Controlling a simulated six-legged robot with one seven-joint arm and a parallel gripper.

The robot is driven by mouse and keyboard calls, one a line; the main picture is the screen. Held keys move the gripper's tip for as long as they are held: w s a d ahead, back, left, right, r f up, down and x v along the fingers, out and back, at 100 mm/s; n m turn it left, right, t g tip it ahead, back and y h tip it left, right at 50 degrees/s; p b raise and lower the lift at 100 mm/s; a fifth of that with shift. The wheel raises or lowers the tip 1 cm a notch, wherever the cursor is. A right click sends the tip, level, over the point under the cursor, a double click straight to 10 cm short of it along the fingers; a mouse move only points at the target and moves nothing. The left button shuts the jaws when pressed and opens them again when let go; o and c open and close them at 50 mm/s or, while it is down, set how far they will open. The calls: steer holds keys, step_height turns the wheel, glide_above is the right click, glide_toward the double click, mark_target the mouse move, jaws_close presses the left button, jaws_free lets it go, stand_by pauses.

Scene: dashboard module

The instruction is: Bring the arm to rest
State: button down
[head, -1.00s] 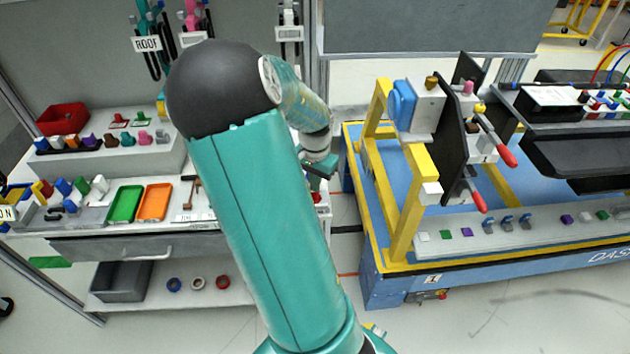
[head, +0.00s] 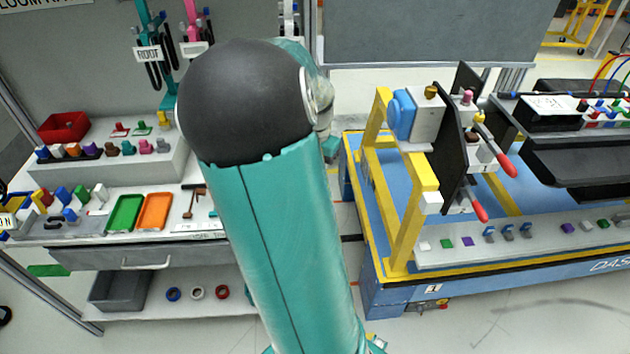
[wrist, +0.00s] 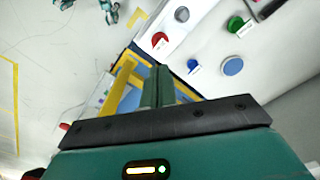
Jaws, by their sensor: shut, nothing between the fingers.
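My arm stands in the middle of the head view, its teal link rising to a dark round joint. The forearm is mostly hidden behind that joint, and only a bit of it shows at the joint's right side. My gripper (wrist: 158,90) shows in the wrist view as green fingers close together beyond a black bar. The fingers are shut with nothing between them. They hang clear of any surface that I can make out, with the yellow frame (wrist: 122,92) and a blue surface seen beyond them.
Right of my arm stands the blue dashboard bench (head: 400,290) with a yellow frame (head: 425,180) and red-handled levers. On the left is a workbench (head: 110,235) with a green tray (head: 125,212), an orange tray (head: 154,211) and a red bin (head: 64,127). Open floor lies between the benches.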

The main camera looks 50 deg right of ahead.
step_height(320, 180, up, 8)
steer(key=shift+r, duration=0.1)
steer(key=s+a+r+n+t, duration=0.1)
steer(key=a+n, duration=0.7)
steer(key=a, duration=0.9)
steer(key=s+a+r+n+t, duration=0.1)
steer(key=a+r+n+t, duration=0.2)
steer(key=a+n, duration=0.6)
steer(key=a+t, duration=0.1)
steer(key=a, duration=0.8)
steer(key=shift+s+a+r+t, duration=0.3)
steer(key=shift+s+a+r, duration=0.05)
steer(key=shift+s+r, duration=0.05)
